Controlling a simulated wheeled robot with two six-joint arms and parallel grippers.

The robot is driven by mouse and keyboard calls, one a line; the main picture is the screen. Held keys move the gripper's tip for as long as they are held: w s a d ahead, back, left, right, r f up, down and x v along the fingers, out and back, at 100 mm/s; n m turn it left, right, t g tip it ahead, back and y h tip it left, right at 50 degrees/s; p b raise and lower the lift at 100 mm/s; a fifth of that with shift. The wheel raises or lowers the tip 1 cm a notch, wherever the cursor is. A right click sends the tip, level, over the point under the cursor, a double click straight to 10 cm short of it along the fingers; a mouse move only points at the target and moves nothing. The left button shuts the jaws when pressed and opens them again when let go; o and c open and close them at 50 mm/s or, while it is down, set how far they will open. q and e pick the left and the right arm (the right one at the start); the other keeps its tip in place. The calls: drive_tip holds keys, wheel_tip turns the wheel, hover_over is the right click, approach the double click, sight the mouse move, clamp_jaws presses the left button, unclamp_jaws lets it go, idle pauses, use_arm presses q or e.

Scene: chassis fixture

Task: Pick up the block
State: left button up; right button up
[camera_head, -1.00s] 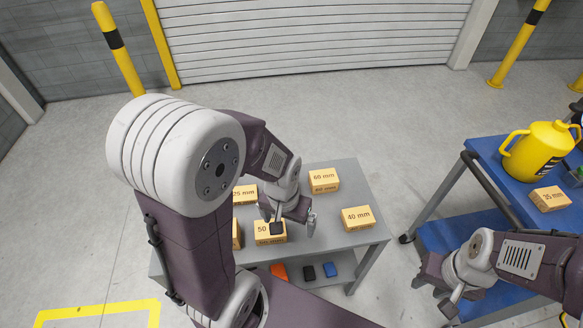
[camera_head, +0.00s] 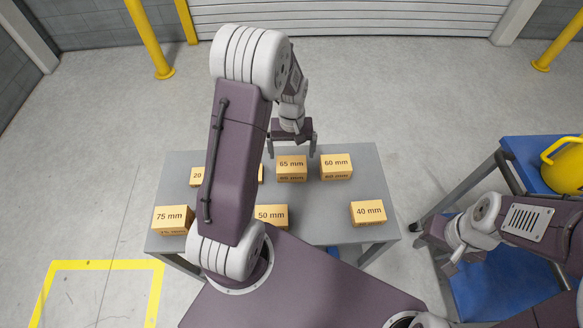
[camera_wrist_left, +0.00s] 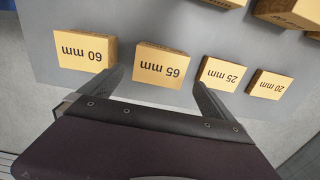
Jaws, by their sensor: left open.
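Several tan blocks with size labels stand on a grey table (camera_head: 335,215). The 65 mm block (camera_head: 291,169) is at the back, beside the 60 mm block (camera_head: 336,167). My left gripper (camera_head: 292,150) is open and empty at the table's back edge, right by the 65 mm block. In the left wrist view, the 65 mm block (camera_wrist_left: 160,63) lies ahead of the gap between the open fingers, with the 60 mm block (camera_wrist_left: 86,51) to the left and the 25 mm block (camera_wrist_left: 224,74) to the right. My right gripper (camera_head: 440,250) hangs beside the table; its jaws are unclear.
The 75 mm block (camera_head: 173,220), 50 mm block (camera_head: 271,216) and 40 mm block (camera_head: 367,213) stand along the front. The 20 mm block (camera_head: 197,176) is at the back left. My left arm hides part of the table. A blue cart (camera_head: 545,152) with a yellow container (camera_head: 567,166) is at right.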

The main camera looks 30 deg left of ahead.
sight(292, 164)
use_arm(q)
wheel_tip(292, 164, down, 2)
drive_tip(key=shift+s+f, duration=0.15)
drive_tip(key=shift+f, duration=0.05)
drive_tip(key=shift+w+a+f, duration=0.1)
drive_tip(key=shift+f, duration=1.3)
drive_tip(key=shift+w+f, duration=0.1)
drive_tip(key=shift+f, duration=1.25)
drive_tip(key=c, duration=1.3)
